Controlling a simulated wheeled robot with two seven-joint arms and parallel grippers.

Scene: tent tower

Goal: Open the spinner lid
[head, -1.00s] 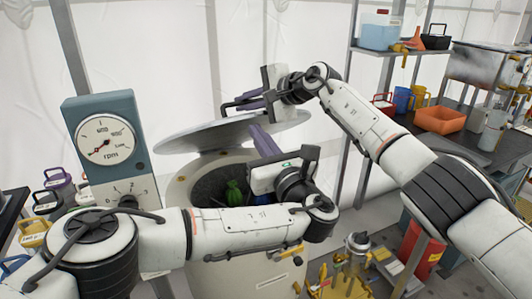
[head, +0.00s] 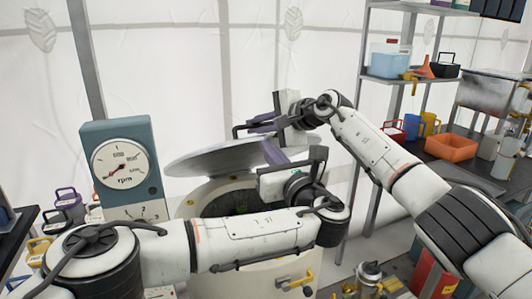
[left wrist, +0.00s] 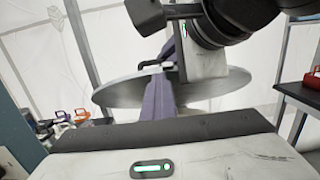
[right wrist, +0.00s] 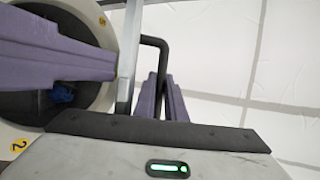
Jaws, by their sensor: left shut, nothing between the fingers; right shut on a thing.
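The spinner (head: 208,202) is a pale round drum with its mouth partly uncovered. Its grey disc lid (head: 200,160) is raised and tilted above the mouth; it also shows in the left wrist view (left wrist: 225,84). My right gripper (head: 258,124) is shut on the lid's black handle (right wrist: 154,42), which shows between its purple fingers in the right wrist view. My left gripper (head: 273,152) is shut and empty, its fingers close by the lid's right part and above the drum mouth. Whether they touch the lid I cannot tell. My left arm hides the drum's front.
A blue rpm gauge box (head: 123,165) stands left of the drum. Several small handled containers (head: 68,200) are at the far left. A shelf (head: 400,76) and a bench with an orange bin (head: 450,147) stand at the right. A metal pot (head: 369,273) is in front, lower right.

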